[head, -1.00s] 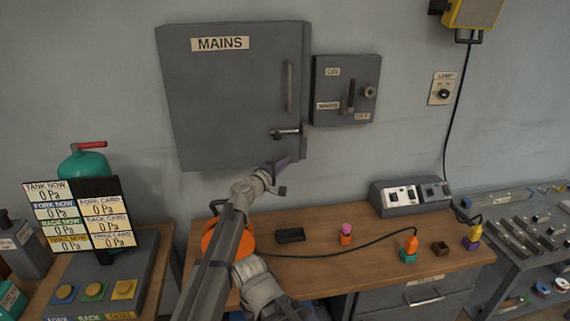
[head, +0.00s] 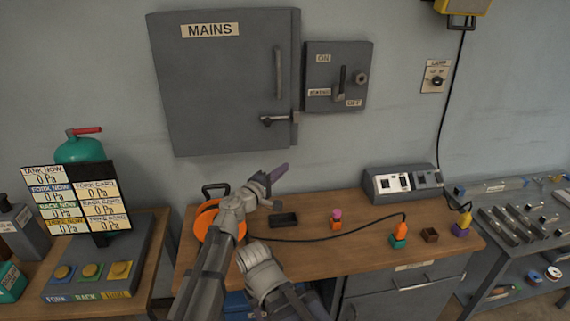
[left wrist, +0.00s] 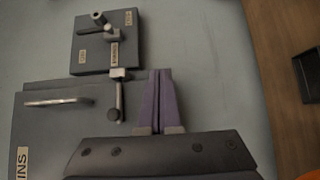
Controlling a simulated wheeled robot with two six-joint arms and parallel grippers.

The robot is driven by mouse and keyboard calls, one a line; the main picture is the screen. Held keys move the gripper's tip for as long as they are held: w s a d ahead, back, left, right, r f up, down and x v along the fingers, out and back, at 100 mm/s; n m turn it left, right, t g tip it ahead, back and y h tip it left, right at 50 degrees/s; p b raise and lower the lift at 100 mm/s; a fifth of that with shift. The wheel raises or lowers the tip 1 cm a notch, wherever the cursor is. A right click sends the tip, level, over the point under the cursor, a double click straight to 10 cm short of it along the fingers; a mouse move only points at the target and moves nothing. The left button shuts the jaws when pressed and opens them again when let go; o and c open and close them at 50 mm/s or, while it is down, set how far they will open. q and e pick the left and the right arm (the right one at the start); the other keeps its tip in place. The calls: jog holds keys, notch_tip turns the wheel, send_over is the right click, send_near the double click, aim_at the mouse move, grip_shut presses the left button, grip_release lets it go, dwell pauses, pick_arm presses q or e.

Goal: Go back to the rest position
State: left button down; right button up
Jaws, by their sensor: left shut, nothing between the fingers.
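My left gripper (head: 279,173) is in front of the wall, above the back part of the wooden bench and below the grey MAINS cabinet (head: 225,95). Its purple fingers (left wrist: 158,100) are closed together with nothing between them. It is clear of the cabinet's lower latch (head: 279,119). The cabinet door looks shut. My right gripper is not in view.
The bench (head: 330,258) holds an orange cable reel (head: 206,222), a black tray (head: 284,220), small coloured plugs and a grey switch box (head: 402,184). A switch panel (head: 337,75) is on the wall. A gauge board (head: 72,200) stands left. Air before the wall is free.

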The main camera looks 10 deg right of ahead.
pick_arm(q)
jog(key=s+a+f+m+g+y, duration=0.5)
jog(key=s+a+f+m+g, duration=0.25)
jog(key=s+a+f, duration=0.65)
jog(key=s+a+f+g+y, duration=0.1)
jog(key=s+a+f+y, duration=0.25)
jog(key=a, duration=0.25)
jog(key=s+a+f+m+g+y, duration=0.1)
jog(key=s+a+f+g+y, duration=0.1)
jog(key=s+a, duration=0.35)
jog(key=s+a+f+g+y, duration=0.1)
jog(key=s+a+f+y, duration=0.2)
jog(key=a, duration=0.5)
jog(key=s+d+m, duration=0.4)
jog(key=s+d, duration=0.1)
jog(key=d, duration=0.6)
jog(key=shift+s+d+r+g+y, duration=0.15)
jog(key=shift+s+r+g+y, duration=0.2)
jog(key=shift+g+y, duration=0.1)
